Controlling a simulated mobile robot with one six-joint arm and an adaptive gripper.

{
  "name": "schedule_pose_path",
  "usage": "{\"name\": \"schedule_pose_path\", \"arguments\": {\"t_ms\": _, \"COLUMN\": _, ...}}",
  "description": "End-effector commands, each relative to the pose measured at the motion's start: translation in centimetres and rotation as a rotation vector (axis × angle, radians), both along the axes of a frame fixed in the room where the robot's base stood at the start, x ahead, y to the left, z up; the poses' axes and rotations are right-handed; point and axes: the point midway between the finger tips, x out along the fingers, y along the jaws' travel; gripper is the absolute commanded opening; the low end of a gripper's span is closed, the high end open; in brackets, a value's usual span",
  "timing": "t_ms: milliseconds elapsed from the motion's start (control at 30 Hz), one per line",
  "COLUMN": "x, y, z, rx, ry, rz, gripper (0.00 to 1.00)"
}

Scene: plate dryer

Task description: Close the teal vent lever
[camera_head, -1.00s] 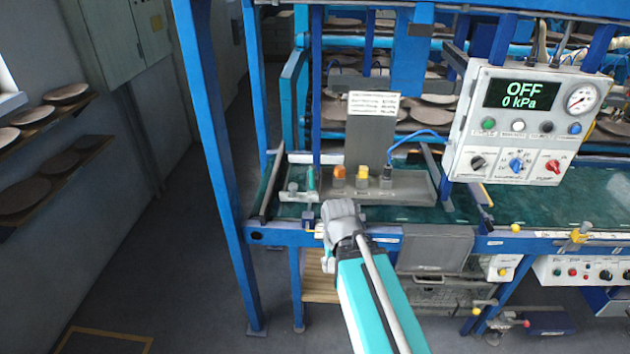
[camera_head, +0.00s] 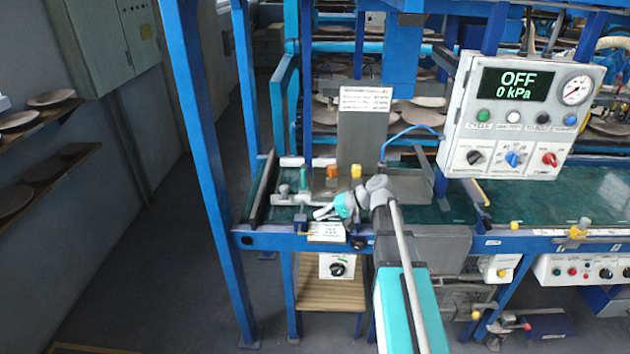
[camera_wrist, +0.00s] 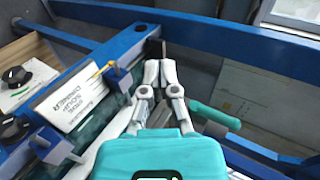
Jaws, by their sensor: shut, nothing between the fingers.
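The teal vent lever (camera_head: 304,180) stands roughly upright at the left end of the grey valve block on the green bench top. In the wrist view the teal lever (camera_wrist: 208,112) lies to the right of my fingers, apart from them. My gripper (camera_head: 319,213) is low over the bench's front edge, in front of the lever and slightly right of it. In the wrist view my gripper (camera_wrist: 160,68) has its grey fingers together with nothing between them. The lever's base is partly hidden behind the gripper body in the wrist view.
An orange handle (camera_head: 332,171) and a yellow handle (camera_head: 356,171) stand right of the lever. The control panel (camera_head: 520,115) reads OFF, 0 kPa. A blue post (camera_head: 195,150) rises at the left. A white label card (camera_wrist: 75,100) sits near the fingers.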

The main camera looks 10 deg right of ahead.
Motion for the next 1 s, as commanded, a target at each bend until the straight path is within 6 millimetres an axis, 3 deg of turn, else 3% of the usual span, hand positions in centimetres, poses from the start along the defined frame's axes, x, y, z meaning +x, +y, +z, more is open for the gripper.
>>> {"name": "schedule_pose_path", "arguments": {"t_ms": 33, "x": 1.3, "y": -1.1, "z": 0.2, "rx": 0.055, "ry": -0.017, "rz": -0.02, "gripper": 0.0}}
{"name": "schedule_pose_path", "arguments": {"t_ms": 200, "x": 4.1, "y": -4.2, "z": 2.6, "rx": 0.251, "ry": -0.084, "rz": -0.08, "gripper": 0.0}}
{"name": "schedule_pose_path", "arguments": {"t_ms": 500, "x": 6.5, "y": -8.9, "z": 5.8, "rx": 0.471, "ry": -0.172, "rz": -0.144, "gripper": 0.0}}
{"name": "schedule_pose_path", "arguments": {"t_ms": 1000, "x": 6.8, "y": -9.6, "z": 6.5, "rx": 0.509, "ry": -0.187, "rz": -0.154, "gripper": 0.0}}
